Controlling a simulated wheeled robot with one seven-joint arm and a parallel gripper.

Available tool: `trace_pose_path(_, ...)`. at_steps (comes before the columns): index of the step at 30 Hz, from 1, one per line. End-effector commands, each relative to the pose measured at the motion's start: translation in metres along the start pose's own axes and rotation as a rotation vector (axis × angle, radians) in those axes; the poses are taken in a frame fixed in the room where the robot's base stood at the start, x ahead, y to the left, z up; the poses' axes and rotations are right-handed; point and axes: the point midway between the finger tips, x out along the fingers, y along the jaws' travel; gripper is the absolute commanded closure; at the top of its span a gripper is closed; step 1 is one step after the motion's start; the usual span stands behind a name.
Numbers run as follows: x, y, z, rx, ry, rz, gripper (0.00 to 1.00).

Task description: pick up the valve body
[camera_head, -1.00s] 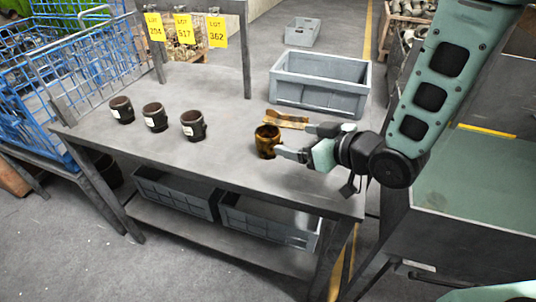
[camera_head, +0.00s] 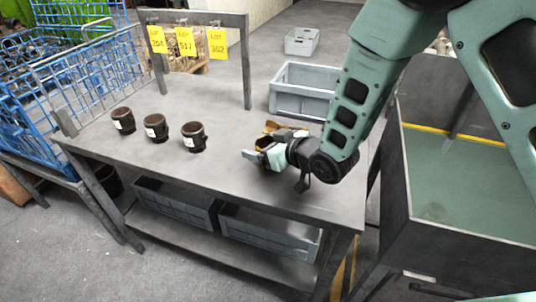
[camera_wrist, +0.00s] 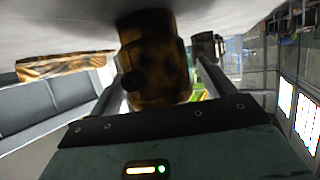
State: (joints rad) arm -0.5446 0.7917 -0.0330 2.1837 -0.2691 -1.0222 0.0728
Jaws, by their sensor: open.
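The valve body, a mottled brown-gold cylinder with a side boss, stands on the table in the wrist view (camera_wrist: 155,65). It lies between the two fingers of my gripper (camera_wrist: 160,88), which are apart on either side of it. Whether either finger touches it I cannot tell. In the head view my gripper (camera_head: 258,149) is low over the table's right part and hides most of the valve body.
Three dark labelled cup-like parts (camera_head: 156,128) stand in a row left on the table (camera_head: 225,175). A rusty-gold flat piece (camera_wrist: 62,66) lies beside the valve body. A grey crate (camera_head: 303,92) is behind. A rack with yellow lot tags (camera_head: 186,42) stands at the table's back.

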Motion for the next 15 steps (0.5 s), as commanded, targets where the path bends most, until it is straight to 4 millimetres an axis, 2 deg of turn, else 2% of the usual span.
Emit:
trace_pose_path(3, 0.0073, -0.0001, -0.0002, -0.001, 0.001, 0.0, 0.18)
trace_pose_path(9, 0.0077, 0.0001, 0.0001, 0.0, 0.0, 0.0, 0.18)
trace_pose_path(11, 0.0076, 0.0002, 0.0001, 0.0, 0.0, 0.0, 0.32)
trace_pose_path(15, 0.0075, 0.0002, 0.0001, 0.0, 0.001, 0.0, 0.71)
